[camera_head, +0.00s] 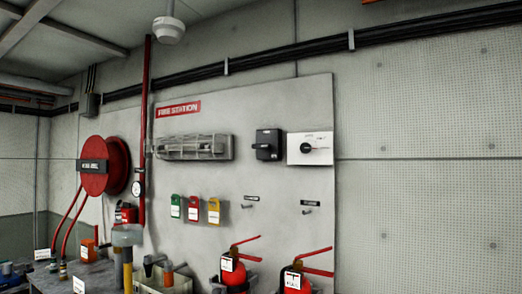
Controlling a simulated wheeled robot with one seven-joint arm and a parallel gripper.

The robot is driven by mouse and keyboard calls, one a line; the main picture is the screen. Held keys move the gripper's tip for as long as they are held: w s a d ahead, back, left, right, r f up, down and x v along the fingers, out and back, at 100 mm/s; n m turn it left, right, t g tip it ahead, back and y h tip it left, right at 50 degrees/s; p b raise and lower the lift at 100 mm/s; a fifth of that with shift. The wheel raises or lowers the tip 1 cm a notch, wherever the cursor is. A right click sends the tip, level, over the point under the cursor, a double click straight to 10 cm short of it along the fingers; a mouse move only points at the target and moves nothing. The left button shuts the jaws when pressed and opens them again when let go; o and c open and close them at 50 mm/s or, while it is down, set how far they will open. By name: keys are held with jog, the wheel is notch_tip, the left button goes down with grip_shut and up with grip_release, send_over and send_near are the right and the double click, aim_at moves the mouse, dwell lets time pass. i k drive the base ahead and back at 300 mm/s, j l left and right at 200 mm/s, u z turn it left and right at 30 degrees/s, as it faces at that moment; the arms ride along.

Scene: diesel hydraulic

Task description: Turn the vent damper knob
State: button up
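A white panel (324,149) is mounted on the grey fire station board, right of its middle. A round black knob (307,148) sits on it, with a thin dark pointer line reaching right. Small print above and below the knob is too small to read, so I cannot confirm that it is the vent damper knob. A black box with a rotary handle (267,146) is mounted just left of the white panel. My gripper is not in view.
A caged lamp (193,147), coloured tags (194,208) and empty hooks (307,211) are on the board. Two red extinguishers (235,270) stand below. A red hose reel (105,166) and red pipe (145,130) are left. A bench (98,272) with tools is lower left. The right wall is bare.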

aim_at(304, 148)
jog(key=i+u, duration=0.15)
jog(key=i+j, duration=0.25)
jog(key=i+j+z, duration=0.15)
jog(key=j, duration=0.25)
jog(key=i+j, duration=0.25)
jog(key=j, duration=0.15)
jog(key=i+l+z, duration=0.05)
